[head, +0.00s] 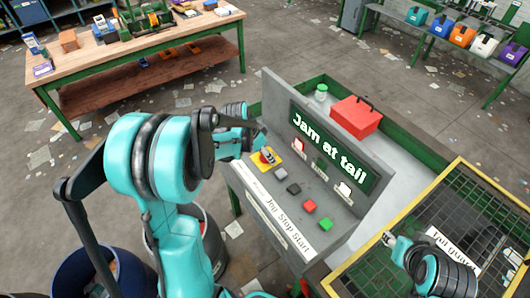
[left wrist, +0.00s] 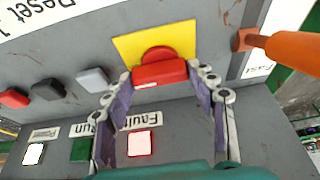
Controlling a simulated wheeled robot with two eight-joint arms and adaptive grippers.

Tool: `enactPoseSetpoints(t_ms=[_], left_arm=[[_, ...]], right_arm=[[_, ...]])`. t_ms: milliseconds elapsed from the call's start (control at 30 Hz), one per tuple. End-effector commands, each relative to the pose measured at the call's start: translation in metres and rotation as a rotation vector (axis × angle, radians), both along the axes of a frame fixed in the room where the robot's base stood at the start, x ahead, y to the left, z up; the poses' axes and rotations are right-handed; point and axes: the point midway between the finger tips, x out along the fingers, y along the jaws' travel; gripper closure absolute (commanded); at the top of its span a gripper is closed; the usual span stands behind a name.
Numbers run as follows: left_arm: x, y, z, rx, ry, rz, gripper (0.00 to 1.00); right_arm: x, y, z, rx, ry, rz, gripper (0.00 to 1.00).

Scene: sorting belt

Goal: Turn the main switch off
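The main switch, a red knob on a yellow plate, is on the grey control panel; it shows in the left wrist view (left wrist: 160,72) and, partly covered, in the head view (head: 264,158). My left gripper (left wrist: 165,78) has its two fingers apart, one on each side of the red knob, with narrow gaps visible; contact cannot be told. In the head view my left gripper (head: 262,146) reaches the panel's upper left end and hides part of the switch. My right gripper (head: 392,240) is over the mesh guard at lower right; its fingers are unclear.
Grey, black, red (head: 309,206) and green (head: 326,223) buttons line the panel. An orange lever (left wrist: 290,47) stands close beside the switch. The fault lamp (left wrist: 139,144) glows red below a "Jam at tail" display (head: 328,146). A red toolbox (head: 355,116) sits behind the panel.

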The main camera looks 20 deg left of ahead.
Motion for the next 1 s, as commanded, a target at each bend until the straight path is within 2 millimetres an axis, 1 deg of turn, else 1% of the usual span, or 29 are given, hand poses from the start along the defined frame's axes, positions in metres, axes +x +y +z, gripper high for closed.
enactPoseSetpoints(t_ms=[267,467,667,1000], left_arm=[[0.000,0.000,0.000,0.002,0.000,0.017,0.72],[0.000,-0.001,-0.001,0.001,-0.001,0.098,0.72],[0.000,-0.002,-0.001,0.001,-0.001,0.250,0.72],[0.001,-0.005,-0.001,0.003,-0.001,0.570,0.72]], right_arm=[[0.000,0.000,-0.001,0.000,0.000,0.000,0.60],[0.000,0.000,-0.005,0.000,0.000,0.000,0.60],[0.000,0.000,-0.010,0.000,0.000,0.000,0.60],[0.000,0.000,-0.020,0.000,0.000,0.000,0.60]])
